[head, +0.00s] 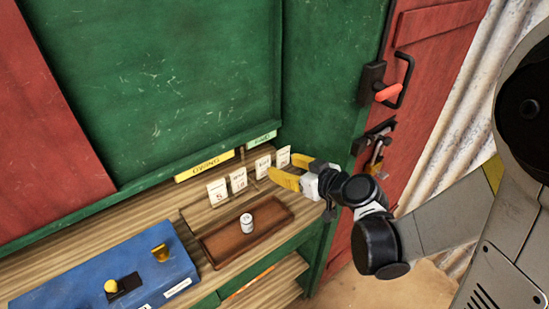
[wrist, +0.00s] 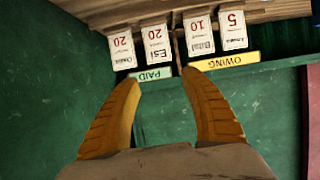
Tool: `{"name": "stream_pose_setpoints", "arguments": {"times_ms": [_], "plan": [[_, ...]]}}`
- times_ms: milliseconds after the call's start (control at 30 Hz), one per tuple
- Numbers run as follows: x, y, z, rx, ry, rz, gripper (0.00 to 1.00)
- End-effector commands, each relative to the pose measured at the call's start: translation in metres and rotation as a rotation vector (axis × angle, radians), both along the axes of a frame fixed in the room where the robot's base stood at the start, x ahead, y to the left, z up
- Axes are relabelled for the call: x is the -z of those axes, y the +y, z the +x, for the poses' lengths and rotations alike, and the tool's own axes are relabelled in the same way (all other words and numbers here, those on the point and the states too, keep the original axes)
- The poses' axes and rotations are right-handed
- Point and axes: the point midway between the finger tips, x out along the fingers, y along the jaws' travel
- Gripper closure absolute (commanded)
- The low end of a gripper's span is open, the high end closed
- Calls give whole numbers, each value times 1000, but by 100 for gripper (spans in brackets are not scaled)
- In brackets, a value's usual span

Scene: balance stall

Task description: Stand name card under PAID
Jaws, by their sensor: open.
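Several white name cards stand upright in a row on the counter along the green back panel. Under the yellow OWING label (head: 204,165) stand the "5" card (head: 217,192) and the "10" card (head: 238,180). Under the green PAID label (head: 261,139) stand two "20" cards, one (head: 262,167) nearer the middle and one (head: 284,156) at the right end. The wrist view shows them upside down: the Esi card (wrist: 157,45) and the end card (wrist: 122,48), by the PAID label (wrist: 151,74). My gripper (head: 281,168) is open and empty beside the PAID cards.
A thin divider (wrist: 178,45) stands between the two pairs. A brown wooden tray (head: 215,245) with a small white container (head: 246,223) lies in front of the cards. A blue box (head: 160,272) stands at the front left. A red door (head: 410,120) is at the right.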

Motion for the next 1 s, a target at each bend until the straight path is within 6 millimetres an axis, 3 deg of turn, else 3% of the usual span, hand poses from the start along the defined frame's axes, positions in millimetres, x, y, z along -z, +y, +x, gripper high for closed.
{"name": "stream_pose_setpoints", "arguments": {"times_ms": [300, 467, 733, 900, 1000], "plan": [[-6, -6, -11, 4, 17, -3, 48], [-17, -15, -31, 46, 126, -27, 48], [-37, -62, -108, 273, 400, -105, 48], [-46, -99, -157, 448, 499, -145, 48], [-49, -114, -176, 523, 526, -159, 48]]}}
